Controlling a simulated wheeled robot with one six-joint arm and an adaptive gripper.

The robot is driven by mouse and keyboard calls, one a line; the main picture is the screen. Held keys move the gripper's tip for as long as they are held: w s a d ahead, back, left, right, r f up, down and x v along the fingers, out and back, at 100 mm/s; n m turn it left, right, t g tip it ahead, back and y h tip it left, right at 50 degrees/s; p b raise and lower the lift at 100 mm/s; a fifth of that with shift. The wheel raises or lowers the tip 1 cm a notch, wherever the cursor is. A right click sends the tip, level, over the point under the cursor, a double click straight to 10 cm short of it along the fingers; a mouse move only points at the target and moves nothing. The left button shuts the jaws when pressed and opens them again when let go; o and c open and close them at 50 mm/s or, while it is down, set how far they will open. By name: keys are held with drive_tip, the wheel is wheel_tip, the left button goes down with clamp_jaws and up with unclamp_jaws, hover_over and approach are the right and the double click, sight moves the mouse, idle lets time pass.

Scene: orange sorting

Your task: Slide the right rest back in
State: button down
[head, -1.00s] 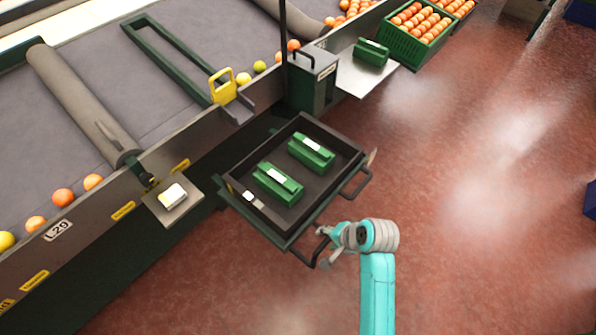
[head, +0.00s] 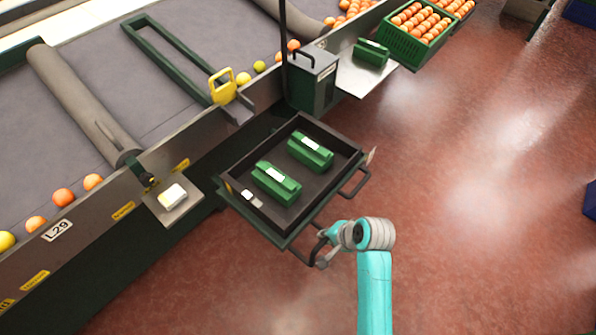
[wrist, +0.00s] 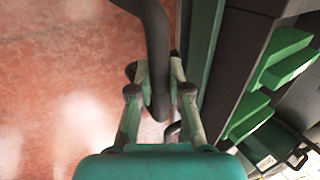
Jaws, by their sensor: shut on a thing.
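A dark tray (head: 300,212) with two green blocks (head: 277,182) in it sits beside the conveyor on a pull-out support. Two dark loop handles stick out from the support's front. The right handle (head: 358,186) is free. My gripper (head: 322,247) is shut on the left, nearer handle, below the tray's near corner. In the wrist view, the dark bar of this handle (wrist: 157,50) passes between the fingers of my gripper (wrist: 158,85). The rests beneath the tray are mostly hidden.
The conveyor frame (head: 110,215) runs behind the tray. A small plate with a white block (head: 172,196) sticks out left of the tray. A grey-green box (head: 312,80) and an orange-filled crate (head: 418,32) stand farther back.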

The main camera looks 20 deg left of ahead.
sight(301, 217)
drive_tip(key=shift+w+a, duration=0.55)
drive_tip(key=shift+a, duration=1.05)
drive_tip(key=shift+w+a, duration=0.6)
drive_tip(key=shift+a, duration=0.95)
drive_tip(key=shift+w+a, duration=0.55)
drive_tip(key=shift+a, duration=1.05)
drive_tip(key=c, duration=0.7)
unclamp_jaws()
drive_tip(key=shift+r, duration=3.5)
drive_tip(key=shift+d, duration=0.1)
